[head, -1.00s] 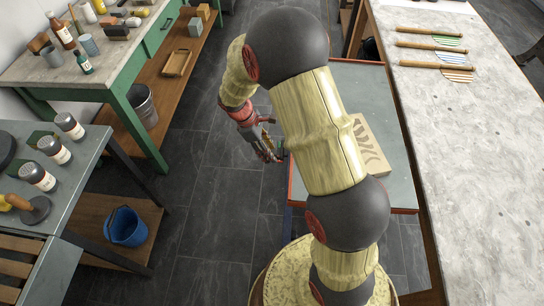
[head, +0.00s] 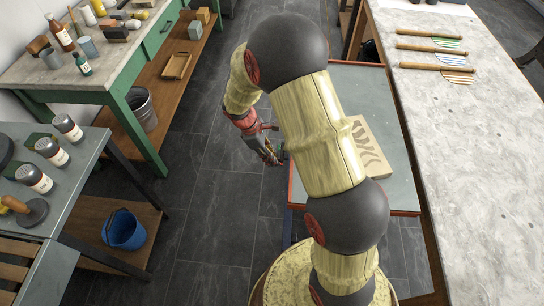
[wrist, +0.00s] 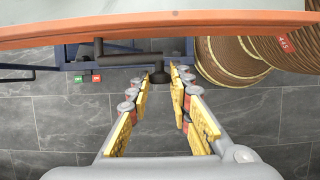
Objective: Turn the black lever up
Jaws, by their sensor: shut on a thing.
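The black lever (wrist: 125,60) shows in the wrist view, beneath the orange-red edge of a grey-topped table. Its bar runs sideways from a black pivot, and its knobbed end (wrist: 160,75) sits between my fingertips. My gripper (wrist: 161,84), with yellow pads, is shut on that end. A green tag (wrist: 78,79) and a red tag (wrist: 96,79) sit to the left, below the bar. In the head view my gripper (head: 272,155) is at the table's left edge; my arm covers part of the table, and the lever cannot be made out clearly.
The red-edged table (head: 402,195) carries a carved wood block (head: 370,150). Blue frame parts (wrist: 70,55) lie near the lever. My round base (wrist: 232,58) is close on the right. A blue bucket (head: 125,230) stands on a shelf at left. Dark tiled floor (head: 215,190) is free between the tables.

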